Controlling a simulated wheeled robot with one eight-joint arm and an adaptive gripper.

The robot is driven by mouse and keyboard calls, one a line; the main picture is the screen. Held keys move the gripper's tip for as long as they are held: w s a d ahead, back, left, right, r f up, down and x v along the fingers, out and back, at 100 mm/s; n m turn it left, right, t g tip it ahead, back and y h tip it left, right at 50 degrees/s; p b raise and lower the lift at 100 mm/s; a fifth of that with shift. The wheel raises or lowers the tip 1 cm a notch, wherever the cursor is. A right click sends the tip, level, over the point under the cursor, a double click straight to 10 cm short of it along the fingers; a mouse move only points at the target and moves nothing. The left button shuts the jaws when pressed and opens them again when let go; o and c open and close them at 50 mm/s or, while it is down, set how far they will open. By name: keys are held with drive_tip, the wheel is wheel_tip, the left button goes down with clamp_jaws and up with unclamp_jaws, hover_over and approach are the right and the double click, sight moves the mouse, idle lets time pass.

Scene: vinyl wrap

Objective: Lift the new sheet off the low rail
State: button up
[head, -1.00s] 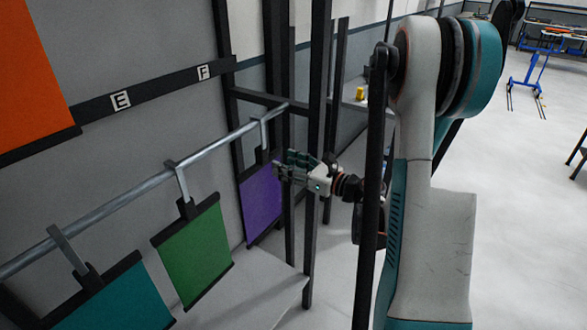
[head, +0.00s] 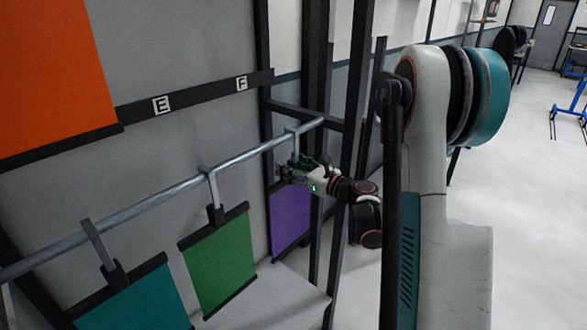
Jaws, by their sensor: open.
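Three sheets hang by hooks from the low rail (head: 160,196): a teal sheet (head: 140,303) nearest, a green sheet (head: 221,265) in the middle and a purple sheet (head: 288,217) at the far end. Each has a dark top bar with a tab. The frames do not show which one is the new sheet. My gripper (head: 284,173) is open at the top of the purple sheet, just below its hook (head: 295,146). It hides most of that sheet's top bar and tab. I cannot tell whether the fingers are around the tab or only beside it.
An orange sheet (head: 50,75) hangs higher on the wall, by a dark strip with labels E (head: 162,105) and F (head: 242,83). Dark upright posts (head: 357,110) stand close by my wrist.

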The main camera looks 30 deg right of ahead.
clamp_jaws()
drive_tip(key=shift+r, duration=0.15)
drive_tip(key=shift+r+p, duration=0.7)
drive_tip(key=shift+r, duration=0.25)
drive_tip(key=shift+s, duration=0.15)
drive_tip(key=b+v, duration=0.2)
drive_tip(key=v, duration=1)
drive_tip(key=shift+s, duration=0.35)
drive_tip(key=shift+d, duration=0.15)
idle(0.3)
